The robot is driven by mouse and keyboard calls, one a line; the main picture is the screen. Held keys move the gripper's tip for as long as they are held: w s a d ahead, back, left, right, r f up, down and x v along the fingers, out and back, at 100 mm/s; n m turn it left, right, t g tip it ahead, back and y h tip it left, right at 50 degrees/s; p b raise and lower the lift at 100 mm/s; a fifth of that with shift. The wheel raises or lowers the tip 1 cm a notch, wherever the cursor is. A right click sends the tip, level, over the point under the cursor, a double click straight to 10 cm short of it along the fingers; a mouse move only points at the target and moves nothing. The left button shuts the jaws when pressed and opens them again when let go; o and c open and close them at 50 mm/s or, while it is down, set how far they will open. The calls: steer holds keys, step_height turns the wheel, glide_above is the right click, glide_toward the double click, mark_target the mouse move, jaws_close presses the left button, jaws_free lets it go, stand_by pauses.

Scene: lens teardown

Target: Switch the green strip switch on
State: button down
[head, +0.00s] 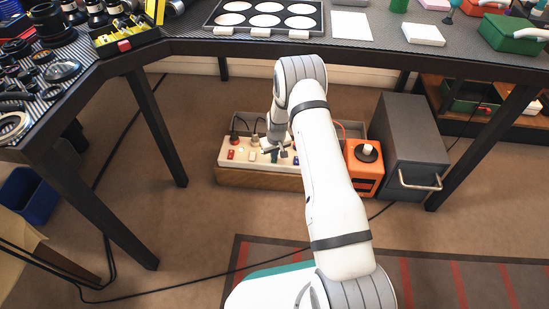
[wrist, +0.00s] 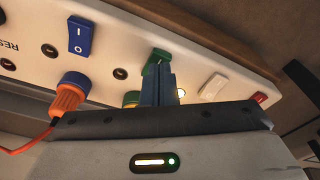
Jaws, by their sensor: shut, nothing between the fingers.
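The white power strip (head: 262,167) lies in a wooden box on the floor under the desk; it also shows in the wrist view (wrist: 118,30). Its green switch (wrist: 157,57) shows in the wrist view just beyond the fingertips of my gripper (wrist: 163,70), which partly cover it. My gripper in the head view (head: 274,151) is over the strip, shut and empty. I cannot tell whether the fingers touch the switch or which way it is tipped. A blue switch (wrist: 78,35), a white switch (wrist: 213,86) and a red switch (wrist: 260,98) sit along the same strip.
An orange plug (wrist: 70,92) with a cord stands near my fingers. A small lamp (wrist: 182,92) glows beside them. An orange box (head: 364,180) and a grey drawer cabinet (head: 410,135) stand right of the strip. The desk (head: 200,48) overhangs from behind.

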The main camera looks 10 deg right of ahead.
steer(key=shift+f+b, duration=0.4)
steer(key=shift+f, duration=0.2)
steer(key=shift+r, duration=0.1)
steer(key=shift+r+p, duration=2.05)
steer(key=shift+r, duration=1.45)
